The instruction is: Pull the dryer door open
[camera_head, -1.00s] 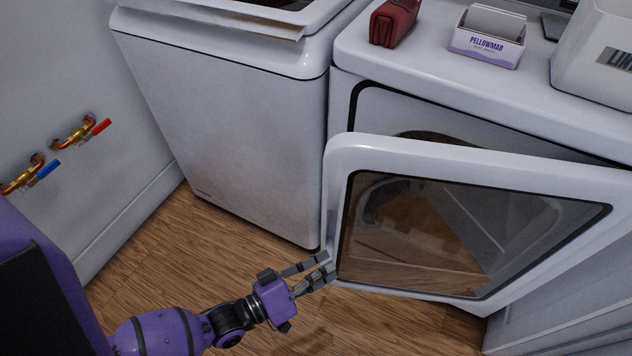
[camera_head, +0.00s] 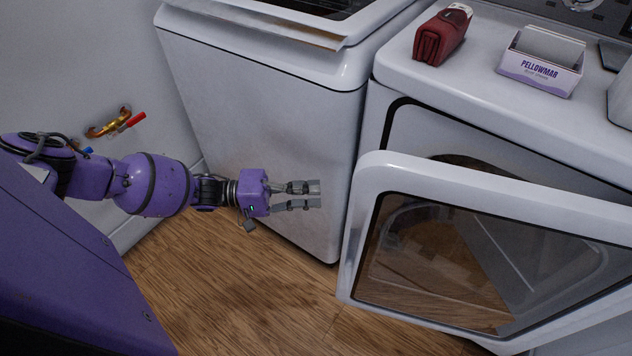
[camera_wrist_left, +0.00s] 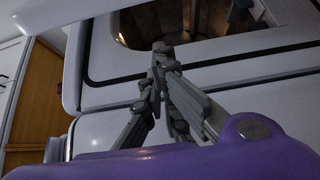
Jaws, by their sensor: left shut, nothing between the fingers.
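The white dryer door (camera_head: 372,190) with its dark window hangs partly open in the head view, swung out from the dryer (camera_head: 428,132). A gap shows the dark drum opening behind it. My left gripper (camera_head: 320,194) is shut and empty, in front of the washer and a little left of the door's free edge, apart from it. In the left wrist view the left fingers (camera_wrist_left: 160,50) come together at their tips, with white machine panels and a dark opening beyond. My right gripper is not in view.
The washer (camera_head: 260,110) stands left of the dryer. A red folded pouch (camera_head: 440,38) and a Pellowmar box (camera_head: 540,66) sit on the dryer top. A tap with a red handle (camera_head: 132,121) is on the left wall. The wood floor (camera_head: 240,285) in front is clear.

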